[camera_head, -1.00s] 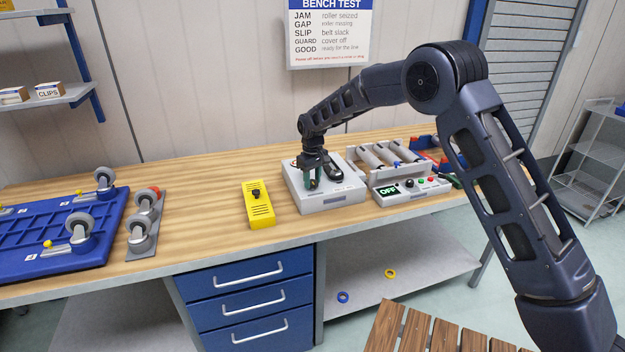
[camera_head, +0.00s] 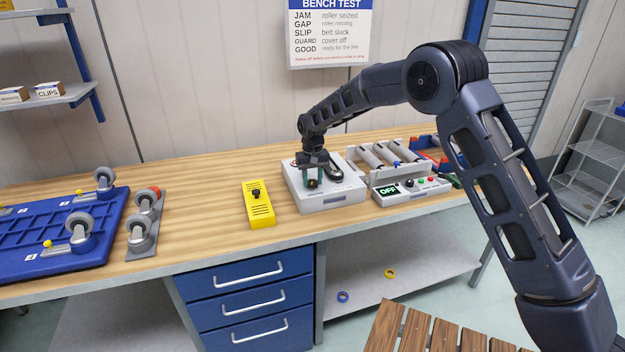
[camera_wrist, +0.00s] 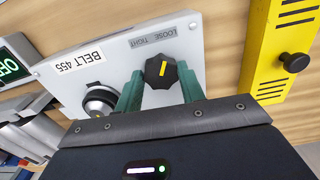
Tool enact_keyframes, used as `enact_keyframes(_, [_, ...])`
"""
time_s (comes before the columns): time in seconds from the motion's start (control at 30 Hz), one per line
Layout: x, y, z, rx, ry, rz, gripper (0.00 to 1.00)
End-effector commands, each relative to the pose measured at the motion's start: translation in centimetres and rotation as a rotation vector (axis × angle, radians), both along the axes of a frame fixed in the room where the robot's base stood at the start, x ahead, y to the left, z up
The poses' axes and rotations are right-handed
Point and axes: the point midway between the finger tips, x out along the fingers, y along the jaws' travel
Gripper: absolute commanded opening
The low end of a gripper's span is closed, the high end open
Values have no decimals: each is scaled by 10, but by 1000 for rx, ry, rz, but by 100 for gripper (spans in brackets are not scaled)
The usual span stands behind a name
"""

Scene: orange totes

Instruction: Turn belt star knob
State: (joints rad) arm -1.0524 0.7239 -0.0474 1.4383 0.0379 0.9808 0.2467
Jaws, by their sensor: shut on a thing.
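The star knob (camera_wrist: 160,71) is black with a yellow pointer line and sits on the white belt unit (camera_head: 330,200). In the wrist view its pointer is directed up, toward the "LOOSE TIGHT" label (camera_wrist: 153,36). My gripper (camera_head: 312,181) reaches down onto the unit from above. Its green fingers stand either side of the knob in the wrist view (camera_wrist: 159,82), shut on it. A rounded dark and silver part (camera_wrist: 100,100) sits beside the knob, near the "BELT 455" label (camera_wrist: 84,57).
A yellow box with a black knob (camera_head: 258,205) stands left of the unit. A roller stand and a control panel reading OFF (camera_head: 388,190) stand close on its right. A blue tray with casters (camera_head: 50,235) lies far left.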

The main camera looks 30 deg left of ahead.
Motion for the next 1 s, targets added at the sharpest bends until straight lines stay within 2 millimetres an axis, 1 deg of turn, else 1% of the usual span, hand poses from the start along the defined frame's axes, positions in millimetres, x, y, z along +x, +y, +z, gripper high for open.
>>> enact_keyframes(0.3, [0,0,1,2,-1,-300,16])
enact_keyframes(0.6, [0,0,1,2,-2,-544,16])
enact_keyframes(0.8, [0,0,1,2,-1,-653,16])
enact_keyframes(1.0, [0,0,1,3,0,-716,16])
